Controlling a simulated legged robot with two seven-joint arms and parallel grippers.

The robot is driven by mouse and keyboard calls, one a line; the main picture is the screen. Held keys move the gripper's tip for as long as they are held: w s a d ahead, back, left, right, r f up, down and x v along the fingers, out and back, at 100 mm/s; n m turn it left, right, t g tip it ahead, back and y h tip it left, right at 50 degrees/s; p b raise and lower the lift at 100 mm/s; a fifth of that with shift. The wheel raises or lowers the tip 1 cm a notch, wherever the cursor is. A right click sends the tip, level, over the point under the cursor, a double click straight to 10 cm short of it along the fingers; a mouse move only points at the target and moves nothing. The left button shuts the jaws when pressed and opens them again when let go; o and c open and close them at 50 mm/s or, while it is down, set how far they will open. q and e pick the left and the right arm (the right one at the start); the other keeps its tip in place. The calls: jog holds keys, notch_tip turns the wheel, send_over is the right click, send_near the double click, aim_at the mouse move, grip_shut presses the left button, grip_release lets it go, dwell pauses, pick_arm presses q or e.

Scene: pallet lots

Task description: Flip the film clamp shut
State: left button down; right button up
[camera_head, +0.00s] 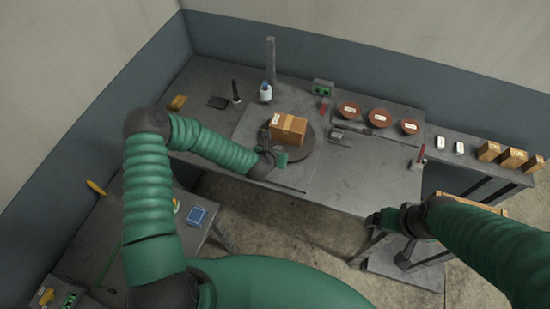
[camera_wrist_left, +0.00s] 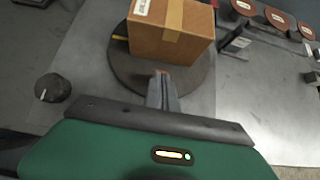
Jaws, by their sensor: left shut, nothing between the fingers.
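A brown taped carton (camera_head: 288,129) sits on a dark round turntable (camera_head: 307,151); the carton (camera_wrist_left: 172,30) and turntable (camera_wrist_left: 198,88) also show in the left wrist view. My left gripper (camera_head: 281,158) is over the turntable's front edge, in front of the carton. Its fingers (camera_wrist_left: 163,85) are shut and empty, apart from the carton in the picture. A small grey bracket-like part (camera_head: 337,134) stands right of the turntable; I cannot tell whether it is the film clamp. My right gripper (camera_head: 374,220) is at the table's front right; its jaws are too small to read.
A grey post (camera_head: 271,60) rises behind the turntable. Red-brown discs (camera_head: 379,118) lie at the back right, with small cartons (camera_head: 513,158) farther right. A dark knob (camera_wrist_left: 52,88) is left of the turntable. The tabletop's right front (camera_head: 365,182) is clear.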

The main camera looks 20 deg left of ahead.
pick_arm(q)
jog(key=shift+w, duration=0.1)
jog(key=shift+r+p, duration=0.7)
jog(key=shift+r, duration=0.15)
